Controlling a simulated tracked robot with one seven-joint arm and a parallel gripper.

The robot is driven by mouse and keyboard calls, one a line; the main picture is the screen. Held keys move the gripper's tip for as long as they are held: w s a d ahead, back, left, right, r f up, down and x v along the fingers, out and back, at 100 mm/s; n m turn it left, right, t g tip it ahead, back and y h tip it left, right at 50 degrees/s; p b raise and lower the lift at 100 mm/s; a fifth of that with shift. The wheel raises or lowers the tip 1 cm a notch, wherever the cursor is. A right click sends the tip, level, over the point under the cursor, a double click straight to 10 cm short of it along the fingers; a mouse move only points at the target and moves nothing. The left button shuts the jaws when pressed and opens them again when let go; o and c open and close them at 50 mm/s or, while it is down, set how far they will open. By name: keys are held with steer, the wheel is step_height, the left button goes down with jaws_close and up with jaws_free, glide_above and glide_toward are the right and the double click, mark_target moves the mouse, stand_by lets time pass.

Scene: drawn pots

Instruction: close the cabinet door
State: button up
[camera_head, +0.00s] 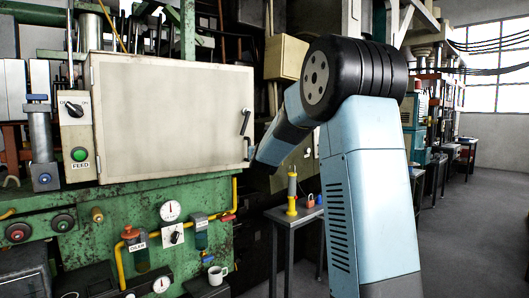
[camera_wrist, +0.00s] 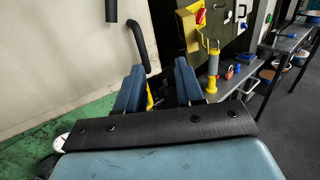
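The cabinet (camera_head: 170,115) is a pale beige box on the green machine, its broad front door facing me. A black handle (camera_head: 246,121) sits near the door's right edge. In the wrist view the pale door (camera_wrist: 60,60) fills the left side, and the black handle (camera_wrist: 138,45) stands just left of and beyond my fingers. My gripper (camera_wrist: 158,68) has its two blue fingers apart with nothing between them. In the head view my arm reaches down-left to the door's right edge, and the fingers are not clearly seen there. I cannot tell whether the door is ajar.
The green machine (camera_head: 130,230) carries gauges, a yellow pipe and a white mug (camera_head: 217,274). A small table (camera_head: 292,213) with a yellow-based cylinder (camera_head: 292,190) stands right of the cabinet. Open grey floor (camera_head: 480,230) lies at the right.

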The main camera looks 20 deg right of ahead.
steer(key=shift+s+d, duration=0.25)
steer(key=shift+s, duration=0.35)
steer(key=shift+s+d, duration=0.2)
steer(key=shift+s, duration=0.35)
steer(key=shift+c, duration=0.4)
